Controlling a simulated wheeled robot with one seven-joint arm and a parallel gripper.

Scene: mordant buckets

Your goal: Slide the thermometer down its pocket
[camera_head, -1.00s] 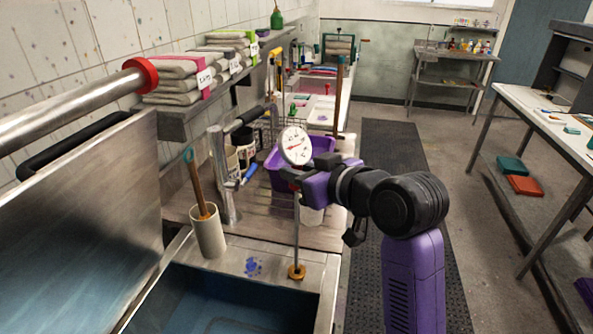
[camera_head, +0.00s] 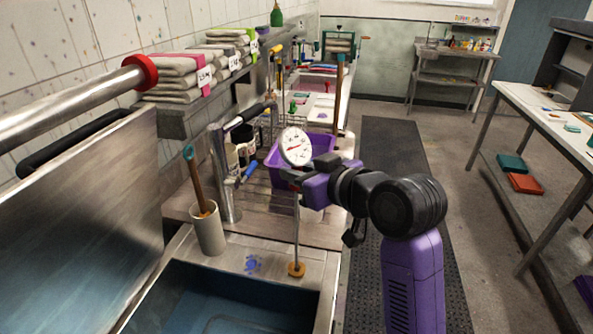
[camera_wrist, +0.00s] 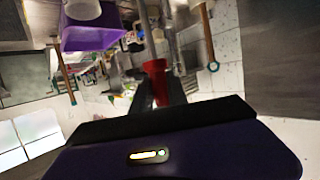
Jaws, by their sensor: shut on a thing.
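The thermometer (camera_head: 296,147) has a round white dial with a red needle and a thin, nearly upright stem. In the head view its stem runs down to a small brass pocket (camera_head: 296,269) on the steel ledge at the basin's corner. The stem's lower end meets the pocket; how deep it sits inside is hidden. My gripper (camera_head: 293,177) comes from the right and is shut on the thermometer just below the dial.
The basin (camera_head: 225,305) lies in front of the ledge, with a steel lid (camera_head: 85,215) raised at left. A beige cup (camera_head: 209,232) holding a wooden-handled tool stands left of the pocket. A purple tub (camera_head: 270,170) is close behind my gripper. The floor mat (camera_head: 390,150) is clear.

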